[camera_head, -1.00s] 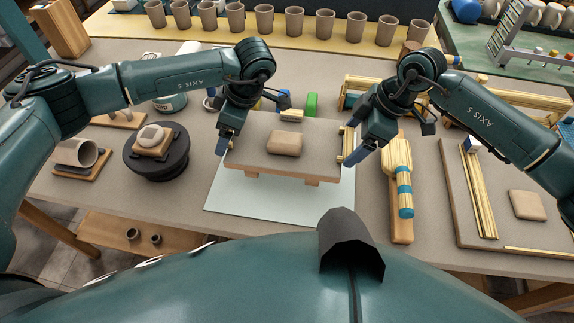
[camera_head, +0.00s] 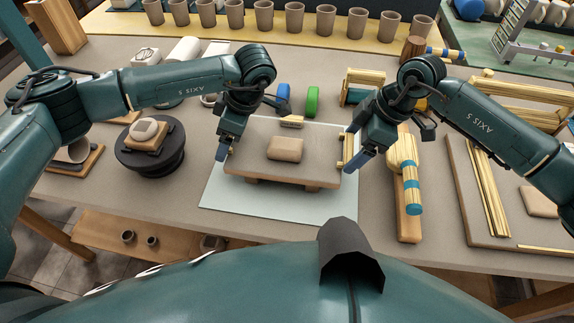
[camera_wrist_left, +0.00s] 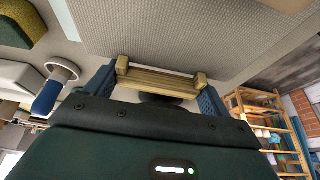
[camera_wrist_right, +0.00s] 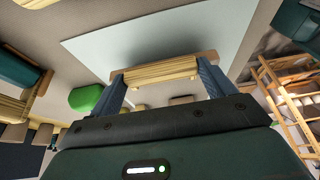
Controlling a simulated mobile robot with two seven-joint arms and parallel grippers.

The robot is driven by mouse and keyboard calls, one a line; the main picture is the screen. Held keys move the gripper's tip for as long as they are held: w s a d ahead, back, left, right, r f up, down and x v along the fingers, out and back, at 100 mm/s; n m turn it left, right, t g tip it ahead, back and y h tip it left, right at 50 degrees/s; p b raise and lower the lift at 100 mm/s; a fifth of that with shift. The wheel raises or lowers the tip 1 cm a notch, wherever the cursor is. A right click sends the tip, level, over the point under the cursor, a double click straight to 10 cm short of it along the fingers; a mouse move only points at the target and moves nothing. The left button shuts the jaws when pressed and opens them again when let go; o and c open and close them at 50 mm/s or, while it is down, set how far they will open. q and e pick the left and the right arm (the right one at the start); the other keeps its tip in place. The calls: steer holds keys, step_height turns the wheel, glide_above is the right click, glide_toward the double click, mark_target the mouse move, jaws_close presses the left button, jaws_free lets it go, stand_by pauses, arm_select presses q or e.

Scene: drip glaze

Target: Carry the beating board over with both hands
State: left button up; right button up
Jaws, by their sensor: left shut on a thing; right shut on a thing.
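The beating board (camera_head: 321,164) is a grey-brown board on short feet, over a pale blue-grey mat (camera_head: 278,208). A rounded clay slab (camera_head: 285,148) lies on it. My left gripper (camera_head: 226,150) is shut on the board's left wooden handle, which shows between its fingers in the left wrist view (camera_wrist_left: 158,80). My right gripper (camera_head: 352,158) is shut on the right handle, which also shows in the right wrist view (camera_wrist_right: 160,72). The board looks about level. I cannot tell whether its feet touch the mat.
A dark turntable (camera_head: 157,157) with a clay piece stands left of the mat. A wooden paddle with blue bands (camera_head: 411,190) lies close on the right, beside another slab board (camera_head: 465,190). A green object (camera_head: 312,100) stands behind. Several cups line the back.

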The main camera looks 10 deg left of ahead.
arm_select(q)
steer(key=shift+f, duration=0.35)
arm_select(e)
steer(key=shift+f, duration=0.35)
arm_select(q)
steer(key=o, duration=1.7)
arm_select(e)
steer(key=o, duration=1.7)
arm_select(q)
steer(key=shift+r, duration=0.1)
arm_select(e)
steer(key=shift+d+r, duration=0.1)
arm_select(q)
steer(key=v, duration=1.2)
arm_select(e)
steer(key=v, duration=1.2)
arm_select(q)
steer(key=shift+s, duration=0.1)
arm_select(e)
steer(key=shift+s, duration=0.1)
